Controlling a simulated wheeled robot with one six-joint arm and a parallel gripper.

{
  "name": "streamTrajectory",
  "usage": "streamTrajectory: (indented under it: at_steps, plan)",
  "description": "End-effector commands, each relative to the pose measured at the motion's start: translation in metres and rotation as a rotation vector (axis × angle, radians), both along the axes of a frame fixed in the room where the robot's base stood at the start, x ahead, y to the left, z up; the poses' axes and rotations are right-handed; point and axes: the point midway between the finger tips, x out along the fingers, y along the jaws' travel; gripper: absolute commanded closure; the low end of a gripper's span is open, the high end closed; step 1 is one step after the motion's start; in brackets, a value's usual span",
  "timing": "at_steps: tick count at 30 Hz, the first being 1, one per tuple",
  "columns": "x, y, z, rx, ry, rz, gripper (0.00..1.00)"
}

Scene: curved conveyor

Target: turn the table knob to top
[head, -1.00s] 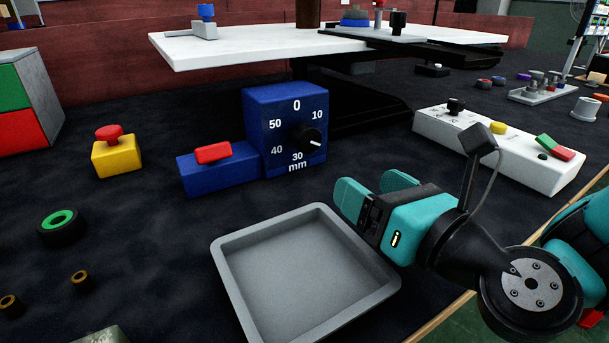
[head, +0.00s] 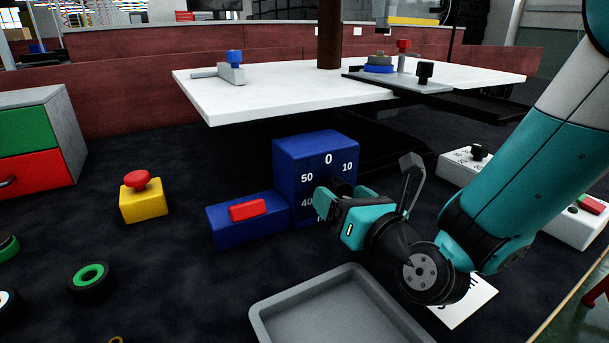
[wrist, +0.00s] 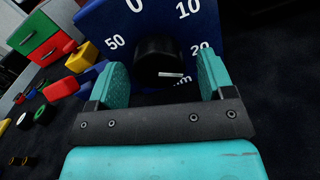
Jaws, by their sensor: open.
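The table knob (wrist: 160,62) is a black dial on the front of a blue box (head: 312,150) marked with numbers from 0 at the top. In the wrist view its white pointer line faces right and slightly down, toward the space near 20. My gripper (wrist: 160,85) is open, with its teal fingers on either side of the knob and slightly short of it. I cannot tell whether they touch it. In the head view my gripper (head: 335,200) covers most of the knob and the lower numbers.
A lower blue block with a red button (head: 248,210) adjoins the box on the left. A yellow box with a red button (head: 141,198) stands farther left. A grey tray (head: 262,312) lies in front. The white tabletop (head: 290,97) overhangs behind the box.

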Motion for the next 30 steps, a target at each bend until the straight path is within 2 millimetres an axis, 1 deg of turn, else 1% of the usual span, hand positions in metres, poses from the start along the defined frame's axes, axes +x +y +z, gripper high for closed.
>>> streamTrajectory:
  at_steps: [1,6,15,16,22,30]
  plan:
    - [0.005,-0.001,0.002,-0.001,0.005,-0.01,0.25]
    - [0.011,0.002,-0.002,-0.002,0.007,-0.018,0.25]
    - [0.009,0.012,-0.004,-0.002,0.007,-0.004,0.25]
    - [0.009,0.013,-0.004,-0.001,0.008,-0.003,0.27]
    - [0.008,0.014,-0.004,-0.002,0.006,0.0,0.73]
    - [0.009,0.012,-0.003,-0.011,-0.003,-0.003,0.74]
